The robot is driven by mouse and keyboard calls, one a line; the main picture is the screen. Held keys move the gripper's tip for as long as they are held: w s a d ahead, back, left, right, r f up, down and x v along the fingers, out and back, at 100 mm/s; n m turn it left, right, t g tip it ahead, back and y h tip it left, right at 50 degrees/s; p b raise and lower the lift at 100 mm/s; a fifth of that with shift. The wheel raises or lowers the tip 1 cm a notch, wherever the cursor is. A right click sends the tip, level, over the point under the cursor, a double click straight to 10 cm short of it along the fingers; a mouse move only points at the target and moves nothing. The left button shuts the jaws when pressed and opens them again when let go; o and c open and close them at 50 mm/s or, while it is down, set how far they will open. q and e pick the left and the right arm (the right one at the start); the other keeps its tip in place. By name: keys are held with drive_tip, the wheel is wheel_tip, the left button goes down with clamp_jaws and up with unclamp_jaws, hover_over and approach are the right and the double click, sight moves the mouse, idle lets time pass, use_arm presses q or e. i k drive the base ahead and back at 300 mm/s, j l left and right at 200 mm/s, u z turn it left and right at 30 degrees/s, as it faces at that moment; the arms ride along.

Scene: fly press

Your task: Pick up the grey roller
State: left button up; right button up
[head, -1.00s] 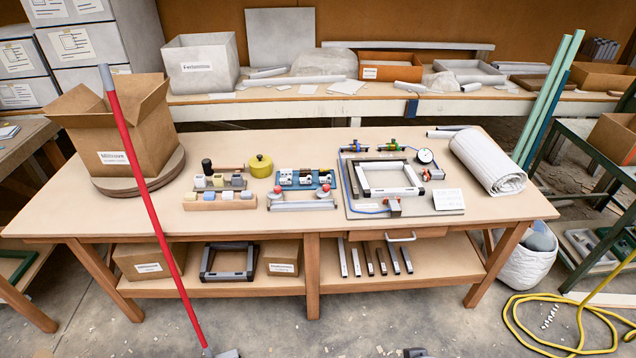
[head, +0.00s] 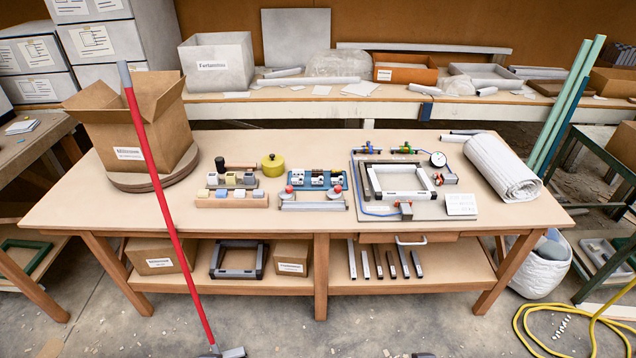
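A pale grey bar (head: 312,206) lies left-right near the front middle of the workbench (head: 250,220), with a red knob near each end. It may be the grey roller, but it is too small to be sure. A large whitish-grey roll of sheet (head: 502,168) lies at the right end of the bench. Short thin grey cylinders (head: 457,138) lie at the bench's back right. Neither gripper can be made out, and nothing is seen holding any of these.
A red pole (head: 165,200) leans across the bench's left front. An open carton (head: 135,130) stands at back left. A fixture board with a frame (head: 403,181) is right of centre. Wooden blocks (head: 232,198) sit left of the bar. A yellow hose (head: 570,325) lies on the floor.

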sight(318, 182)
drive_tip(key=i+u, duration=0.1)
drive_tip(key=u, duration=0.75)
drive_tip(key=i+l+u, duration=0.35)
drive_tip(key=l+u, duration=0.15)
drive_tip(key=i+l+u, duration=0.25)
drive_tip(key=l, duration=0.15)
drive_tip(key=i+l, duration=0.1)
drive_tip(key=l, duration=0.25)
drive_tip(key=i+l, duration=0.1)
drive_tip(key=l, duration=0.3)
drive_tip(key=i+l+u, duration=0.1)
drive_tip(key=l, duration=0.25)
